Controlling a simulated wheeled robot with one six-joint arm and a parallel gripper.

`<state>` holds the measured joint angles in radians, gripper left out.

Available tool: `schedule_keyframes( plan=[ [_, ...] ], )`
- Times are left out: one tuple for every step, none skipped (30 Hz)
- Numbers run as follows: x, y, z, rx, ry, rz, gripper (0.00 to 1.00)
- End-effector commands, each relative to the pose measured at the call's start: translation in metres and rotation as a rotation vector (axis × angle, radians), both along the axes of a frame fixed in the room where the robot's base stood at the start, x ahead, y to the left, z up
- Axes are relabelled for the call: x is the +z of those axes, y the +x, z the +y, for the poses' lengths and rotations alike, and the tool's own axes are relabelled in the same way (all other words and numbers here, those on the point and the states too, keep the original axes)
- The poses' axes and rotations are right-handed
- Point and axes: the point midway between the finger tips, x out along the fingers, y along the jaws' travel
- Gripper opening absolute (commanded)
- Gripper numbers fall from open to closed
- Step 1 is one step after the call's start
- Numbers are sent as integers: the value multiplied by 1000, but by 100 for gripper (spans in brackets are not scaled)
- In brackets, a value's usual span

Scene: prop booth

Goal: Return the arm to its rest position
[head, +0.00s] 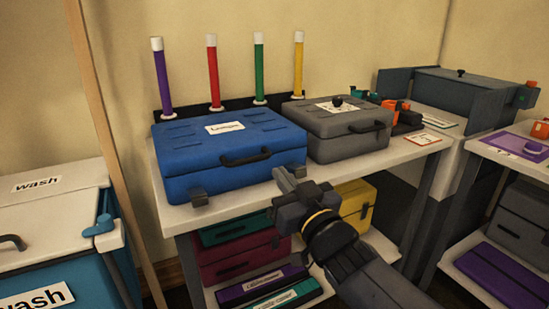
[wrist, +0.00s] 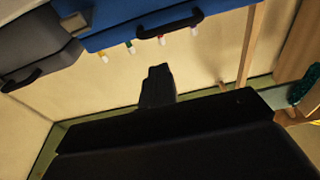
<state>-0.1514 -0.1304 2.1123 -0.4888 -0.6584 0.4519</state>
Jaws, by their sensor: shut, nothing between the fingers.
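My gripper (head: 287,180) is shut and empty. In the head view it is in front of the table's front edge, below and to the right of the blue case's handle, apart from it. My dark arm with a yellow ring runs from the lower right up to it. In the wrist view the gripper (wrist: 157,80) points up the picture as a dark shape. The blue case (head: 200,155) with a paper label lies closed on the table, and its underside edge also shows at the top of the wrist view (wrist: 120,25).
A grey case (head: 325,145) stands right of the blue one on the white-topped table (head: 235,207). Several coloured tubes stand behind. Yellow (head: 352,198) and other cases fill the shelf below, close to my arm. A wash bin (head: 50,225) stands left, another table (head: 515,155) right.

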Motion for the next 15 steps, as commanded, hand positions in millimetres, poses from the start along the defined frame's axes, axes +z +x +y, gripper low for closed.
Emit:
schedule_keyframes(
  plan=[
    [-2,-4,-2,-1,1,-1,0],
    [-3,-6,-3,0,0,-1,0],
    [-4,-8,-4,0,0,-1,0],
    [-5,-9,-4,0,0,-1,0],
    [-5,-10,-4,1,-1,-1,0],
    [-6,-11,-5,1,-1,-1,0],
    [-6,-11,-5,1,-1,-1,0],
    [-6,-11,-5,1,-1,-1,0],
    [-6,-11,-5,1,-1,-1,0],
    [-6,-11,-5,1,0,-2,0],
    [-6,-11,-5,1,0,-2,0],
    [-6,-11,-5,1,1,-2,0],
    [-6,-11,-5,1,1,-2,0],
    [-6,-11,-5,1,1,-2,0],
    [-6,-11,-5,1,1,-2,0]
  ],
)
